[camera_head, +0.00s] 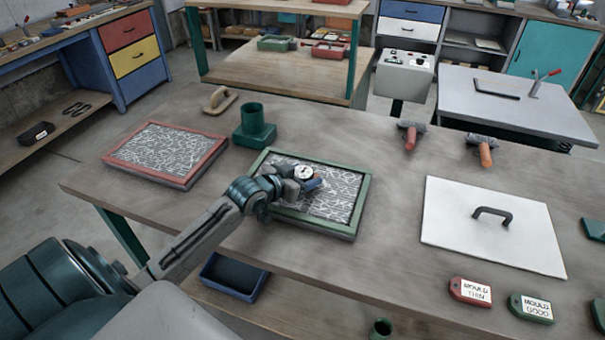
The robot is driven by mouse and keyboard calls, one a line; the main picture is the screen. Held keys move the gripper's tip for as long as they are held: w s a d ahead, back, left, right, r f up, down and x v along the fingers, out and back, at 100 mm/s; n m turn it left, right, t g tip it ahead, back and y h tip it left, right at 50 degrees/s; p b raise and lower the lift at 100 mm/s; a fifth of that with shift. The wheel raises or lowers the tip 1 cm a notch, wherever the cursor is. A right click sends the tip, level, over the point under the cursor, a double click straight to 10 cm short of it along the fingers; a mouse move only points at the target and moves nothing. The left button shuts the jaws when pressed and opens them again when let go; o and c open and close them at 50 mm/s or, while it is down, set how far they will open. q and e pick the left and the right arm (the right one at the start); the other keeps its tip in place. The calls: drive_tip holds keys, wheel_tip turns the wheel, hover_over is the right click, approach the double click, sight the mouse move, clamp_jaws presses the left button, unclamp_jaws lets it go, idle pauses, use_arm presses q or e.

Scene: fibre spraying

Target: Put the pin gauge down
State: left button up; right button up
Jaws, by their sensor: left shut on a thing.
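The pin gauge (304,172) shows a round white dial face and sits at the end of my left gripper (300,185). My left gripper is shut on it, over the green-framed mould (364,206) filled with white fibres on dark. I cannot tell whether the gauge touches the fibre surface. My left arm reaches in from the lower left and hides part of the mould's near left side. A green holder (255,135) with an upright round cup stands on the table just behind and left of the green-framed mould. My right gripper is not in view.
A red-framed mould (168,154) lies at left, with a wooden-handled tool (219,100) behind it. A white plate with a handle (492,236) lies at right. Tags reading "MOULD THIN" (470,291) and "MOULD GOOD" (531,308) lie near the front. Two rollers (480,150) lie at the back.

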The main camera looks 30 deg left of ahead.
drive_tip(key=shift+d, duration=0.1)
use_arm(q)
drive_tip(key=shift+f, duration=0.1)
drive_tip(key=o, duration=1)
drive_tip(key=shift+o, duration=1)
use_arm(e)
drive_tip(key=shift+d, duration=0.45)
